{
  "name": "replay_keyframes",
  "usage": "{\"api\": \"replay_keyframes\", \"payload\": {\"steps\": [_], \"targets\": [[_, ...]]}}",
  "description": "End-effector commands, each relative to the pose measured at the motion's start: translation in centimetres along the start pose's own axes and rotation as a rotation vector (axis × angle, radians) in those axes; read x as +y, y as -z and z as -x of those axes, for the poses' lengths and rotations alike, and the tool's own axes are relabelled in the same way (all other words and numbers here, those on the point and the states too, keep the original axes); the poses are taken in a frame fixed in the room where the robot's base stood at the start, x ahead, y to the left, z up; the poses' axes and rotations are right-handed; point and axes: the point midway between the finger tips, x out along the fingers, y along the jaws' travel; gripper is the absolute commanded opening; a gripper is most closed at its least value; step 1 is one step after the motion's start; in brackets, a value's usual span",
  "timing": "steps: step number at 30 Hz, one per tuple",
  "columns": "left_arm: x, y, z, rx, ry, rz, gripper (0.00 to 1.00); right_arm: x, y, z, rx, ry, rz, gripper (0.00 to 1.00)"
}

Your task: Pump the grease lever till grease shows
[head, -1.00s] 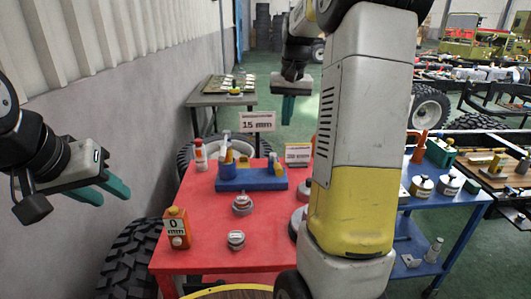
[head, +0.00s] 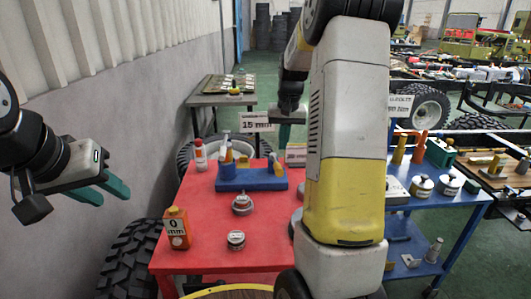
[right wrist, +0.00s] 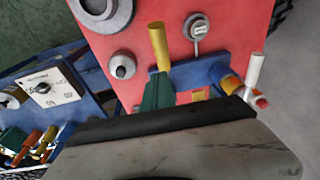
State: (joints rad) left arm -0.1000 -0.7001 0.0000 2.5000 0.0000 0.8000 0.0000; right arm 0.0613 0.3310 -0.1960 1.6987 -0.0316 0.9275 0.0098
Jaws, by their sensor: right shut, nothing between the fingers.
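A blue block (head: 243,185) on the red table has a blue cylinder, tilted yellow parts and a yellow-handled lever. In the right wrist view the yellow handle (right wrist: 158,46) points away from the blue block (right wrist: 205,76). My right gripper (head: 285,135) is shut and empty, beyond and above the block in the head view. Its green fingertips (right wrist: 157,90) appear close to the handle in the wrist view; whether they touch cannot be told. My left gripper (head: 108,191) is open and empty, left of the table. No grease can be made out.
A blue cart (head: 450,215) holds cans at right. My right arm hides the table's right side.

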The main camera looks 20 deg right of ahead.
Motion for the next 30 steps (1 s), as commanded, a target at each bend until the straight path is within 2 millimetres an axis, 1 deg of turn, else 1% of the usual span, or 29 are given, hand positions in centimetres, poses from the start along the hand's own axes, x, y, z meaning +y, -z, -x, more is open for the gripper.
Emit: {"api": "replay_keyframes", "payload": {"steps": [1, 3, 6, 9, 13, 25, 30], "targets": [[0.0, 0.0, 0.0, 0.000, 0.000, 0.000, 0.36, 0.0, -0.1, -1.1, -0.004, -0.001, -0.001, 0.00], [0.0, 0.0, 0.0, 0.000, 0.000, 0.000, 0.36, -0.2, -0.7, -2.1, -0.003, 0.000, 0.000, 0.00], [0.0, 0.0, 0.0, 0.000, 0.000, 0.000, 0.36, -0.4, -1.2, -3.2, -0.001, 0.000, 0.001, 0.00], [0.0, 0.0, 0.0, 0.000, 0.000, 0.000, 0.36, -0.5, -1.6, -3.9, 0.000, 0.000, 0.001, 0.00], [0.0, 0.0, 0.0, 0.000, 0.000, 0.000, 0.36, -0.6, -1.8, -4.3, 0.000, 0.001, 0.001, 0.00], [0.0, 0.0, 0.0, 0.000, 0.000, 0.000, 0.36, -0.6, -1.9, -4.5, 0.000, 0.001, 0.000, 0.00], [0.0, 0.0, 0.0, 0.000, 0.000, 0.000, 0.36, -0.5, -2.7, -5.4, -0.002, 0.000, 0.000, 0.00]]}}
